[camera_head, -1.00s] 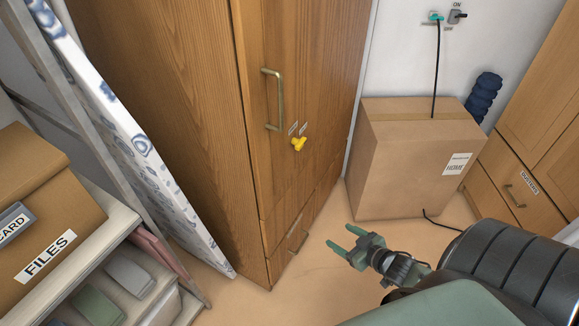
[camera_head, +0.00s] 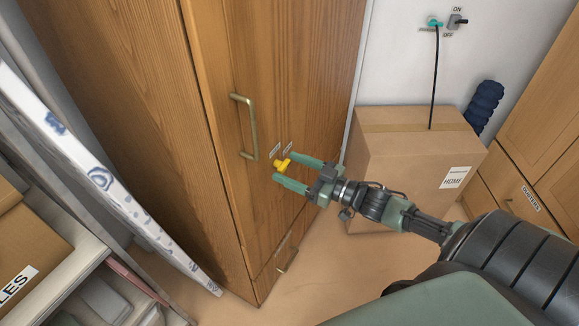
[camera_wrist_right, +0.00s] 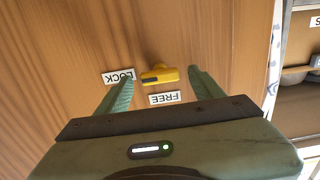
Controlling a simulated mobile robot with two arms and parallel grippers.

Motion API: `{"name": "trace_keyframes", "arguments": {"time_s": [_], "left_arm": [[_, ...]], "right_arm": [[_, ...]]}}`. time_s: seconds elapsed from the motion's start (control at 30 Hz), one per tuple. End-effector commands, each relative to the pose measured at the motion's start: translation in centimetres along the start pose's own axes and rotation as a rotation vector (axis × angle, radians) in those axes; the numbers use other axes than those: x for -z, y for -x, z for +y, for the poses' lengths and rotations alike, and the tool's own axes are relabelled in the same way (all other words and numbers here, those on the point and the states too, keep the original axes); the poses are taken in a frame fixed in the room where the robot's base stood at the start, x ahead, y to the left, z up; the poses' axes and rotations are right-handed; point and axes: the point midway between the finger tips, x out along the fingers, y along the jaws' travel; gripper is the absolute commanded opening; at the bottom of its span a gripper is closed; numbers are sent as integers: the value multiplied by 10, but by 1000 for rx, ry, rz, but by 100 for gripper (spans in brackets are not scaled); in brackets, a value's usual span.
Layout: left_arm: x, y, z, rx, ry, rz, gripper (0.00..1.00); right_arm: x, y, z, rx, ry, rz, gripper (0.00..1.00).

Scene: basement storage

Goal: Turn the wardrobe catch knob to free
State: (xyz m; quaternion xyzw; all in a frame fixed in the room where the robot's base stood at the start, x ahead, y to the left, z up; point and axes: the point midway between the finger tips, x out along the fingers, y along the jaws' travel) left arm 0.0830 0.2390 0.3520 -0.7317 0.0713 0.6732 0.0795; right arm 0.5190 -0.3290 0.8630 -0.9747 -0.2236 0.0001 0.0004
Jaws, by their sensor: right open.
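The yellow catch knob (camera_head: 281,166) is on the wooden wardrobe door (camera_head: 215,80), below and right of the brass handle (camera_head: 250,128). In the right wrist view the knob (camera_wrist_right: 163,74) has a dark mark at its left end, towards the LOCK label (camera_wrist_right: 118,76). The FREE label (camera_wrist_right: 164,98) sits just below it; both labels appear upside down. My right gripper (camera_head: 284,167) is open at the knob, one finger on each side; the wrist view shows gaps between the fingers and the knob. My left gripper is not in view.
A large cardboard box (camera_head: 400,150) stands right of the wardrobe, behind my right arm. A wall switch (camera_head: 456,21) and a plugged black cable are above it. A patterned board (camera_head: 100,175) and a shelf with boxes stand at the left.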

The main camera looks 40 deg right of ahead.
Motion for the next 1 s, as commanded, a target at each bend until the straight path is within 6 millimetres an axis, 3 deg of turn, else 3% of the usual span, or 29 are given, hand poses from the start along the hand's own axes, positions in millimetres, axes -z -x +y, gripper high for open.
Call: {"name": "trace_keyframes", "arguments": {"time_s": [0.37, 0.6, 1.0], "left_arm": [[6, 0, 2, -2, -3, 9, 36], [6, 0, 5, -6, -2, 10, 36], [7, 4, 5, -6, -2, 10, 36]], "right_arm": [[0, -7, 0, -1, -1, -1, 67], [0, -7, 0, -1, -1, -1, 5], [0, -7, 0, -1, 76, -1, 5]]}}
